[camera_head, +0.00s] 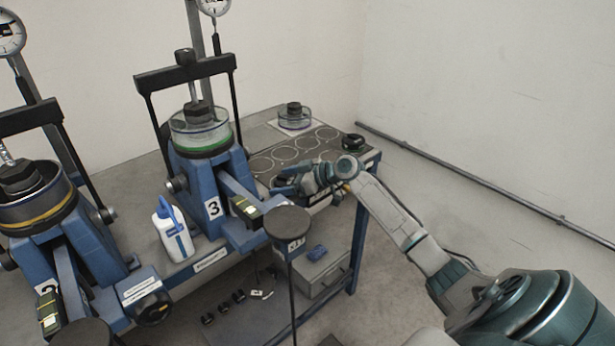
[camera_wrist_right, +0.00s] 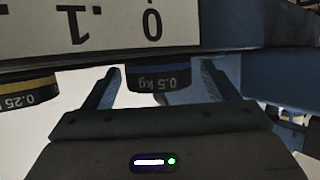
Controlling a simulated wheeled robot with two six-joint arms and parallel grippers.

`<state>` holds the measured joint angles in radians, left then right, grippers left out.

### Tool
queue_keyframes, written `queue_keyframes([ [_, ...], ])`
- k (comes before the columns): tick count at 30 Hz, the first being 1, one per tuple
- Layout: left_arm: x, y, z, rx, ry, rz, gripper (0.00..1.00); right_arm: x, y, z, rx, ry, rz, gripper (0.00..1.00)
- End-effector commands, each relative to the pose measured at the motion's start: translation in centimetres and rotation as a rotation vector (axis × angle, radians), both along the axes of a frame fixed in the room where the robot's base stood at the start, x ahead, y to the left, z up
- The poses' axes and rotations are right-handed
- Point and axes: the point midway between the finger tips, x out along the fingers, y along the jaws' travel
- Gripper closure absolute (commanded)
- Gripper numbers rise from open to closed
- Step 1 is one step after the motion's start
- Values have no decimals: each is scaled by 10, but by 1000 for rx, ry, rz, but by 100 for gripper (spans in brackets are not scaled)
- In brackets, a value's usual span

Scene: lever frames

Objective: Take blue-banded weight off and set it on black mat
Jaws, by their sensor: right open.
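My right gripper (camera_head: 282,182) is open, with one finger on each side of this weight and gaps left between. In the head view I cannot make the weight out near the gripper. The black mat (camera_head: 300,144), dark with pale ring outlines, lies on the table behind my right gripper. My left gripper is not in view.
A gold-banded 0.25 kg weight (camera_wrist_right: 28,90) is close beside the left finger in the right wrist view. The blue lever frame 3 (camera_head: 190,190), a round hanger plate (camera_head: 287,221) and a white bottle (camera_head: 172,232) stand nearby. A black weight (camera_head: 352,142) sits at the mat's right end.

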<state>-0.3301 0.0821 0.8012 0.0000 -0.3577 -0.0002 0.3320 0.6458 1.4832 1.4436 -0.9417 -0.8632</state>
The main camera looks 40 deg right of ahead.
Motion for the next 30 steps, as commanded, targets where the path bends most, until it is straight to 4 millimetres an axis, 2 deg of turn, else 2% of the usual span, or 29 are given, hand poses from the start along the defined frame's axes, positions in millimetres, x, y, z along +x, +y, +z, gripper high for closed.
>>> queue_keyframes([
  [3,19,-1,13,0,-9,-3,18,0,0,0,1,-1,0,20],
  [15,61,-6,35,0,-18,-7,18,-53,-40,25,-7,0,0,20],
  [21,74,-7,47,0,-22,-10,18,-70,-53,35,-5,0,0,20],
  [30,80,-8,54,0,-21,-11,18,-80,-59,42,-1,-2,1,20],
])
